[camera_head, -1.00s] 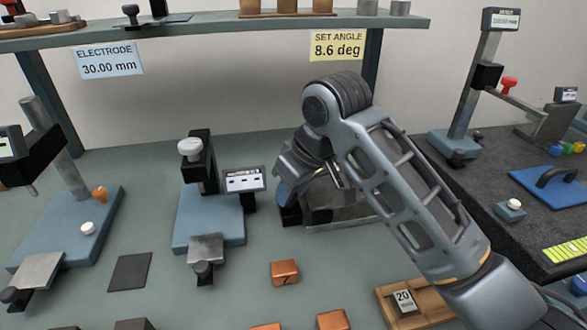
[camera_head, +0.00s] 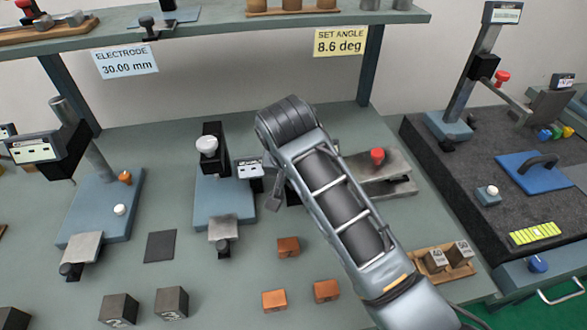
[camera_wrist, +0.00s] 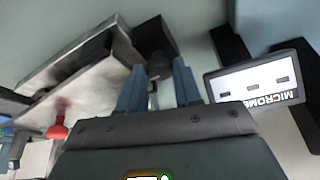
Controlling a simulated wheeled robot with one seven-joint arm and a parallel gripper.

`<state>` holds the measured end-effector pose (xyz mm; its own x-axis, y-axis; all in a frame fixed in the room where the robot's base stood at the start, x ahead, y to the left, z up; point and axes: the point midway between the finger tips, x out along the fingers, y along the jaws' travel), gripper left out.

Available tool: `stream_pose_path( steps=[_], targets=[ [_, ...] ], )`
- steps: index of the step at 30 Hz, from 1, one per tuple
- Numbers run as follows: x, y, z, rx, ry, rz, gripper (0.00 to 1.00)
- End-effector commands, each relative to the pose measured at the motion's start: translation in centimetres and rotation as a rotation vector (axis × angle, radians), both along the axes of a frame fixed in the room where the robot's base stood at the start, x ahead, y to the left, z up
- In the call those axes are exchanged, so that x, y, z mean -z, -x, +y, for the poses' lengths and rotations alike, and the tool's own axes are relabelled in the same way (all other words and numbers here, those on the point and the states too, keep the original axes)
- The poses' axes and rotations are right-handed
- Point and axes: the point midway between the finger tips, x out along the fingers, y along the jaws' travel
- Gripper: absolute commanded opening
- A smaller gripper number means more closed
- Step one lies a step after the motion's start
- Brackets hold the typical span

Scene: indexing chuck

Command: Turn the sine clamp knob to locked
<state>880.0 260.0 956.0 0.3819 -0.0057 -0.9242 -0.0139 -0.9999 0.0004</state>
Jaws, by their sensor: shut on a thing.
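The sine plate (camera_head: 395,172) is a grey metal block at the back centre, partly behind my arm. It carries a red knob (camera_head: 377,155) on top. In the wrist view the metal plate (camera_wrist: 75,80) runs to the left, with the red knob (camera_wrist: 57,131) low at the left. A dark round knob (camera_wrist: 151,64) sits at the near end of the plate. My gripper (camera_wrist: 158,75) has its two blue fingers on either side of this dark knob and is shut on it. In the head view my arm hides the fingers and that knob. No lock marking is readable.
A micrometer display (camera_wrist: 255,85) stands close to the right of my fingers; it also shows in the head view (camera_head: 249,169). A blue-grey stand with a white knob (camera_head: 207,145) is left of my arm. Copper blocks (camera_head: 288,246) and a wooden tray (camera_head: 440,272) lie in front.

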Motion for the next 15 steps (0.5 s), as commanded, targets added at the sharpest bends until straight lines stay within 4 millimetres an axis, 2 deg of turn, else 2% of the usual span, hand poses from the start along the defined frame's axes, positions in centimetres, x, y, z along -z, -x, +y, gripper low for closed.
stream_pose_path(
  steps=[6,15],
  targets=[
    [-0.11,-0.05,0.10,0.081,0.000,-0.002,0.03],
    [-0.09,-0.12,0.09,0.115,-0.001,-0.002,0.03]
  ],
)
